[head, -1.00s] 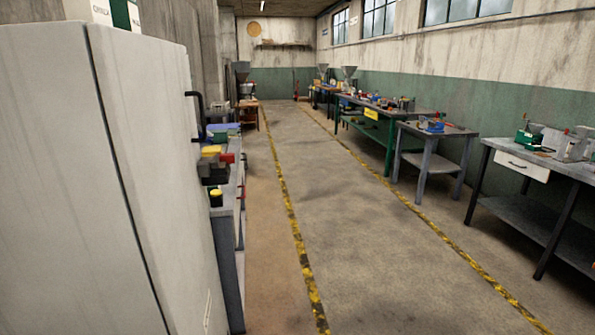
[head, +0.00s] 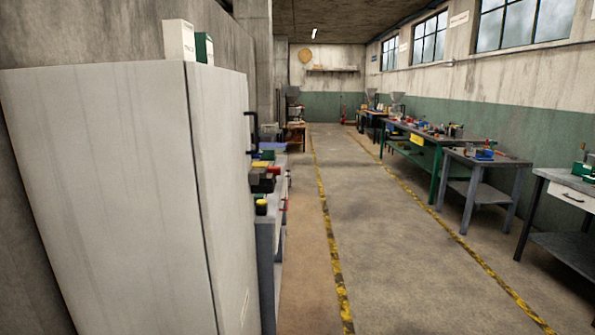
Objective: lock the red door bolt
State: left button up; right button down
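No red door bolt can be made out in the head view. Neither of my grippers is in the picture. A tall pale cabinet (head: 110,200) fills the left side, with a black handle (head: 252,133) on its far side. Small red items show on the bench behind it, but they are too small to identify.
A bench (head: 268,245) with a vise (head: 262,180) stands just past the cabinet. Worktables (head: 485,160) and a drawer table (head: 565,190) line the right wall. The concrete aisle (head: 390,240) between yellow-black floor lines is clear to the far wall.

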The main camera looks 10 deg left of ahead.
aim_at(276, 170)
jog(key=z, duration=0.4)
jog(key=i, duration=0.8)
jog(key=u, duration=0.6)
jog(key=i, duration=0.65)
jog(key=k, duration=0.85)
jog(key=z, duration=1)
jog(key=k, duration=0.55)
jog(key=z, duration=0.5)
jog(key=i, duration=1.75)
jog(key=u, duration=0.15)
jog(key=i, duration=2.2)
jog(key=u, duration=1.35)
jog(key=i, duration=1.05)
jog(key=u, duration=1.25)
